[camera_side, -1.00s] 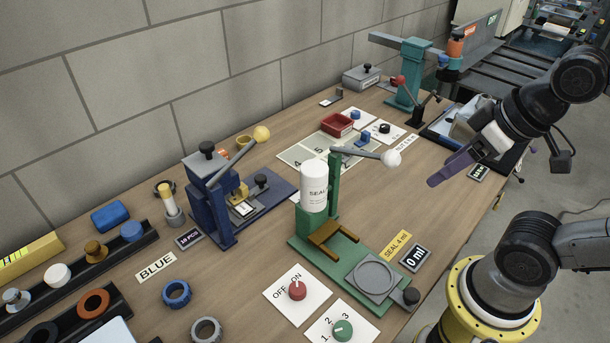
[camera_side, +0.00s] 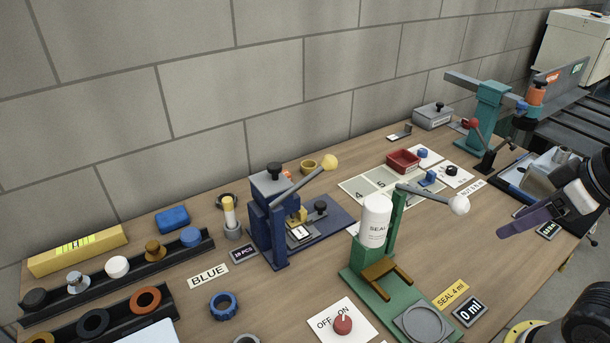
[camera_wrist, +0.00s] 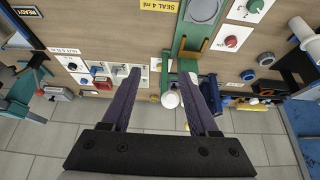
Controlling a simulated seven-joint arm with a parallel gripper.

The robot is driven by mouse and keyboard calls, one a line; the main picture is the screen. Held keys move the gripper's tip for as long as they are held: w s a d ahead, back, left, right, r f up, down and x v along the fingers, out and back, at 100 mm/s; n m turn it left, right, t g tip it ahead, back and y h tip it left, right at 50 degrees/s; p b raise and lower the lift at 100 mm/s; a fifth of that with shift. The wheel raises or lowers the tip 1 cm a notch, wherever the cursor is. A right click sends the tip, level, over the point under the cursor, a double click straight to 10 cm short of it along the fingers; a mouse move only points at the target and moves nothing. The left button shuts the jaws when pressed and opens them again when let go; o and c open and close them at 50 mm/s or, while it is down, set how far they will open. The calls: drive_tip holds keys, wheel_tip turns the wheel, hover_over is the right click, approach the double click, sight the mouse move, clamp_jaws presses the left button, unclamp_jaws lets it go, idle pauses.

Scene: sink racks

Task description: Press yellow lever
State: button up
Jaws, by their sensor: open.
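The yellow lever is a grey arm with a yellow ball knob (camera_side: 330,162), rising up and to the right from a dark blue press (camera_side: 268,205) left of centre in the side view. My gripper (camera_side: 503,230) has purple fingers and is at the right of the side view, well apart from the yellow knob. It is open and empty. In the wrist view my gripper (camera_wrist: 163,76) shows its two fingers spread, with a white ball knob (camera_wrist: 171,100) seen between them. I cannot clearly make out the yellow knob in the wrist view.
A green seal station with a white bottle (camera_side: 375,222) and white-knobbed lever (camera_side: 459,205) stands between my gripper and the blue press. A teal press (camera_side: 489,112) and red-knobbed lever (camera_side: 472,124) stand farther back. A concrete block wall (camera_side: 200,90) bounds the table's back.

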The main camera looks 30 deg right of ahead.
drive_tip(key=shift+s+f, duration=0.1)
drive_tip(key=shift+s, duration=0.1)
drive_tip(key=shift+c, duration=1.1)
drive_tip(key=r, duration=0.2)
drive_tip(key=r+m, duration=0.1)
drive_tip(key=shift+w+d+r, duration=0.2)
drive_tip(key=shift+w+r, duration=0.1)
drive_tip(key=shift+w, duration=0.1)
drive_tip(key=c, duration=0.5)
drive_tip(key=w+r, duration=0.1)
drive_tip(key=r, duration=0.2)
drive_tip(key=w+r, duration=0.1)
drive_tip(key=r, duration=0.1)
drive_tip(key=shift+w, duration=0.3)
clamp_jaws()
drive_tip(key=w+a+r, duration=0.2)
drive_tip(key=w+r, duration=0.8)
drive_tip(key=w+a+r+g, duration=0.1)
drive_tip(key=w+a+g, duration=0.1)
drive_tip(key=w+a, duration=0.7)
drive_tip(key=w+a+f, duration=0.4)
drive_tip(key=w, duration=0.3)
drive_tip(key=shift+f+n+h, duration=0.3)
drive_tip(key=shift+f+n, duration=0.05)
drive_tip(key=shift+n, duration=0.05)
